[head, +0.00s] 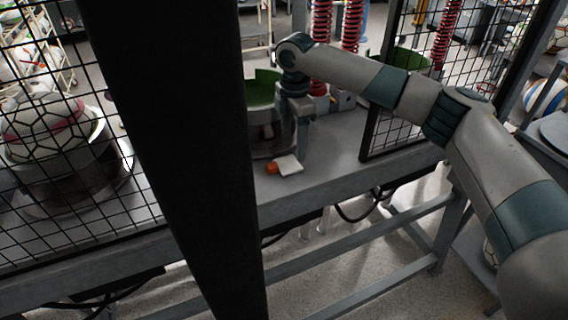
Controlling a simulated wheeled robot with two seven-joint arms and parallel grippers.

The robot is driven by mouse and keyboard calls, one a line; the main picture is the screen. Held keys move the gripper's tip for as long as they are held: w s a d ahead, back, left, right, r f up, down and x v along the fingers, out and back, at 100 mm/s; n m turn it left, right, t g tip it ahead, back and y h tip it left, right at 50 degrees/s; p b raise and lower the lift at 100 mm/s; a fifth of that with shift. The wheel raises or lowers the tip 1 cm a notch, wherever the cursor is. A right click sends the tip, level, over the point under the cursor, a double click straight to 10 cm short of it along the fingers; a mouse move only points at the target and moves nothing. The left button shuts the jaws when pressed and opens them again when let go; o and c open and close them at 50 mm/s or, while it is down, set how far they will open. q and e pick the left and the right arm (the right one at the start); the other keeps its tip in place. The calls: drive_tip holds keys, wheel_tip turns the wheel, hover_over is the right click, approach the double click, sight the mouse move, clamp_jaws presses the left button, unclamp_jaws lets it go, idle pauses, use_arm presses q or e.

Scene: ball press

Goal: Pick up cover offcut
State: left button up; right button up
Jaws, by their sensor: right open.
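What looks like the cover offcut (289,164) is a small white piece with an orange-red end, lying on the grey bench top near its front edge. I cannot tell whether the orange-red part is a separate piece. My right arm reaches in from the right, and its gripper (299,152) points down just behind and above the white piece. The right gripper is open and seems to hold nothing. Its fingers are small and partly merge with the grey machine behind. My left gripper is not in view.
A black post (205,150) crosses the view left of the offcut. Black mesh guards stand at left (60,225) and right (372,125). A round press holder with a green part (262,90) stands behind the gripper. A patterned ball (42,122) sits in a holder at left.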

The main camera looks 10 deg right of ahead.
sight(291, 163)
idle(0.3)
drive_tip(key=shift+a+f+p, duration=0.15)
drive_tip(key=shift+f+p, duration=0.35)
drive_tip(key=shift+f, duration=0.05)
wheel_tip(291, 163, down, 3)
drive_tip(key=shift+a+f+p, duration=0.1)
drive_tip(key=shift+a+p, duration=0.05)
drive_tip(key=shift+p, duration=0.55)
drive_tip(key=shift+f, duration=0.5)
drive_tip(key=c, duration=0.7)
